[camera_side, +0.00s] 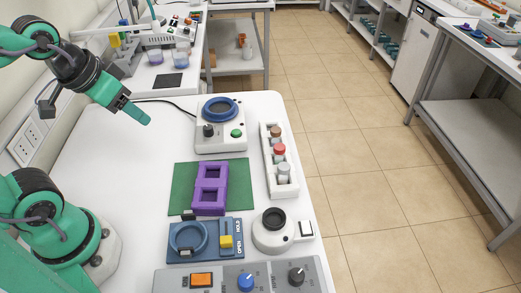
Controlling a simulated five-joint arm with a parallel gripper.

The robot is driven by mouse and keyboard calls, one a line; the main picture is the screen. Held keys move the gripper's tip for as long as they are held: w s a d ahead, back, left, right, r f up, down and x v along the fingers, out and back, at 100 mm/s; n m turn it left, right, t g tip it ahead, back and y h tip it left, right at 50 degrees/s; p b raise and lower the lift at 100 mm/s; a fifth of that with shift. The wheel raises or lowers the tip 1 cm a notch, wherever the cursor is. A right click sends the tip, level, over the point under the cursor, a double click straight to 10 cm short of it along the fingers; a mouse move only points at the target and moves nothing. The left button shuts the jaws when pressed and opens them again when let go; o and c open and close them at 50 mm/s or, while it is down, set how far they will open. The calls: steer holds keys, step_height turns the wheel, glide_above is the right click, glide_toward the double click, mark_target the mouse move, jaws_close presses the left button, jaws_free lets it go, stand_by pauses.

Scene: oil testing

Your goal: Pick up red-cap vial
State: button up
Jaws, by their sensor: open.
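The red-cap vial (279,150) stands upright in the middle of a narrow white rack (288,190) at the right edge of the white table. A brown-cap vial (275,131) is behind it and a pale-cap vial (283,169) is in front of it. The rack hides most of the lower part of the vials. My gripper (138,113) is up in the air at the left, well apart from the rack and the vials. Its green fingers point down to the right. It is open, with nothing seen in it.
A purple two-opening holder (209,188) sits on a green mat (240,174) left of the rack. A device with a blue ring (220,109) stands behind. A blue fixture (230,225), a round white device (273,237) and a knob panel (225,280) are in front. The table's left part is clear.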

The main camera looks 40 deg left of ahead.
steer(key=m+g, duration=0.2)
steer(key=g, duration=0.4)
glide_above(280, 146)
step_height(280, 146, down, 12)
steer(key=shift+s+a+f, duration=0.1)
steer(key=shift+s+a, duration=0.05)
steer(key=shift+d+f, duration=0.2)
steer(key=shift+f, duration=0.1)
steer(key=shift+f, duration=1.3)
